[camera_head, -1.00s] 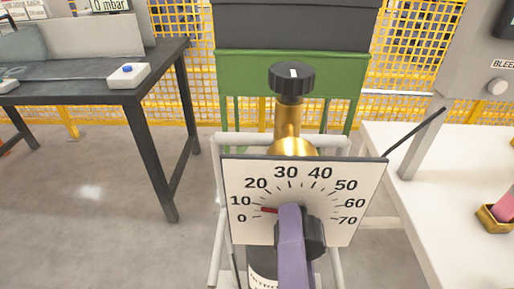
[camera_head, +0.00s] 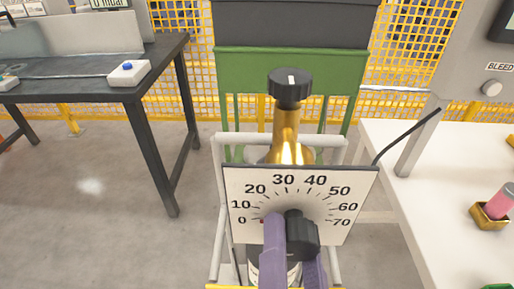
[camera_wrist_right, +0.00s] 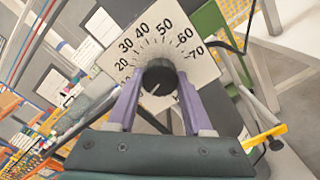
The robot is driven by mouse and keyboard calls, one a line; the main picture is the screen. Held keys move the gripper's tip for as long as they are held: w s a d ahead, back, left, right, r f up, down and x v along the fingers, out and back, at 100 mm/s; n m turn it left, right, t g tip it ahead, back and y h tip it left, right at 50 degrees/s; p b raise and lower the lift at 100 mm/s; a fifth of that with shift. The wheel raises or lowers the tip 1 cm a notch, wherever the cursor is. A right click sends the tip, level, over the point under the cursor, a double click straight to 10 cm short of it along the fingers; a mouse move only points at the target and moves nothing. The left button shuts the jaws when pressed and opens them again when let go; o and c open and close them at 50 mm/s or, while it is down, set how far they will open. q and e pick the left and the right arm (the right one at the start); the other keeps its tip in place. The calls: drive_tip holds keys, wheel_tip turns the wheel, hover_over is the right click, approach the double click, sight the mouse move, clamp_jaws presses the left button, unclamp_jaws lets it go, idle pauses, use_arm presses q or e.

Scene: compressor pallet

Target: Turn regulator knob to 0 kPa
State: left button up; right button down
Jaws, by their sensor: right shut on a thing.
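The black regulator knob (camera_head: 297,226) sits at the front of a white dial plate (camera_head: 345,185) marked 0 to 70. A small part of the red pointer shows close to the 0 mark, mostly covered by a purple finger. My right gripper (camera_head: 294,244) is shut on the knob, one finger on each side. In the right wrist view the knob (camera_wrist_right: 159,78) lies between the two purple fingertips (camera_wrist_right: 160,84), and the dial plate (camera_wrist_right: 118,62) stands behind it. My left gripper is not in view.
A brass valve (camera_head: 287,135) with a black top knob (camera_head: 290,88) rises behind the dial, inside a grey frame (camera_head: 220,200). A dark table (camera_head: 150,120) stands left. A white bench (camera_head: 425,205) with a brass-coloured tray (camera_head: 487,219) stands right.

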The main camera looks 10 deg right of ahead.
drive_tip(key=shift+c, duration=1.5)
unclamp_jaws()
drive_tip(key=b+v, duration=0.2)
drive_tip(key=v, duration=0.8)
